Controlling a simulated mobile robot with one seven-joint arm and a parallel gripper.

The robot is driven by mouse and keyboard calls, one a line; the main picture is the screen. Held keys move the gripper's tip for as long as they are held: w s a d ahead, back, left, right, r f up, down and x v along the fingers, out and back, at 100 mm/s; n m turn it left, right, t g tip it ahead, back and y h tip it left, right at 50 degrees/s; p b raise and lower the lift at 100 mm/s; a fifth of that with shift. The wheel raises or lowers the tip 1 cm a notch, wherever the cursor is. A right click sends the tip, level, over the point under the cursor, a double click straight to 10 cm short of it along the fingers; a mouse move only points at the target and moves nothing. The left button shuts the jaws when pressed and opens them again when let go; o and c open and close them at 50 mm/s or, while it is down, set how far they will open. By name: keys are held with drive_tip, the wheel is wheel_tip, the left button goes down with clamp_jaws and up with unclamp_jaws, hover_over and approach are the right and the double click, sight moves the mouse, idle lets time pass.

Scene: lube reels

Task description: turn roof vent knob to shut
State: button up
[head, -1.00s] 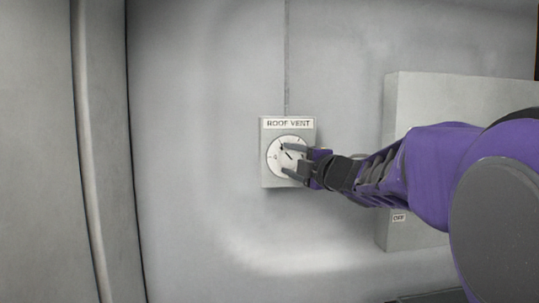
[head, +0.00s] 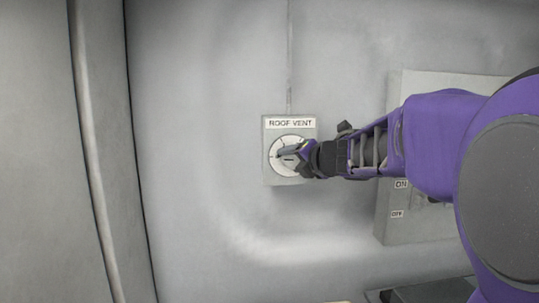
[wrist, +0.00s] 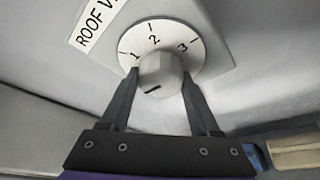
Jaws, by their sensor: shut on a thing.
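The roof vent knob (wrist: 160,74) is a pale faceted knob with a short dark line on the side facing the gripper. It sits at the centre of a white round dial (wrist: 192,62) marked 1, 2 and 3. In the head view the dial (head: 277,167) is on a grey box under a "ROOF VENT" label (head: 291,123). My gripper (head: 286,155) comes from the right and covers much of the knob. In the wrist view its two dark fingers (wrist: 160,80) are shut on the knob, one on each side. Any shut mark on the dial is not readable.
A larger grey panel (head: 400,88) with ON and OFF labels stands out from the wall on the right, behind my arm. A conduit (head: 290,60) runs up from the vent box. The wall left of the box is clear.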

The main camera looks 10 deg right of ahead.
drive_tip(key=shift+n, duration=0.3)
idle(0.4)
drive_tip(key=o, duration=1.4)
drive_tip(key=shift+c, duration=0.2)
